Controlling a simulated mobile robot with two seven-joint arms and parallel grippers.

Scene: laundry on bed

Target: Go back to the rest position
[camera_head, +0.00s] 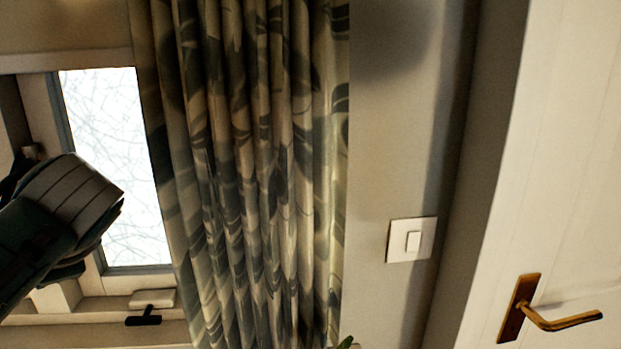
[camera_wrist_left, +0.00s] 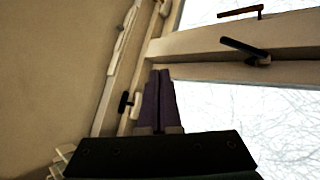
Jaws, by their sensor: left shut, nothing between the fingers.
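My left gripper (camera_wrist_left: 160,75) shows in the left wrist view, with its two dark purple fingers pressed together and nothing between them. It points toward the window frame, and I cannot tell how far apart they are. In the head view part of my left arm (camera_head: 60,225) comes in from the left, raised in front of the window; its fingers cannot be made out there. My right arm and gripper are in neither view. No bed or laundry shows.
The head view shows a window (camera_head: 115,160), a patterned curtain (camera_head: 260,170), a light switch (camera_head: 412,240) on the wall, and a white door (camera_head: 560,180) with a brass handle (camera_head: 545,312). The wrist view shows window panes (camera_wrist_left: 250,120) and dark window handles (camera_wrist_left: 245,48).

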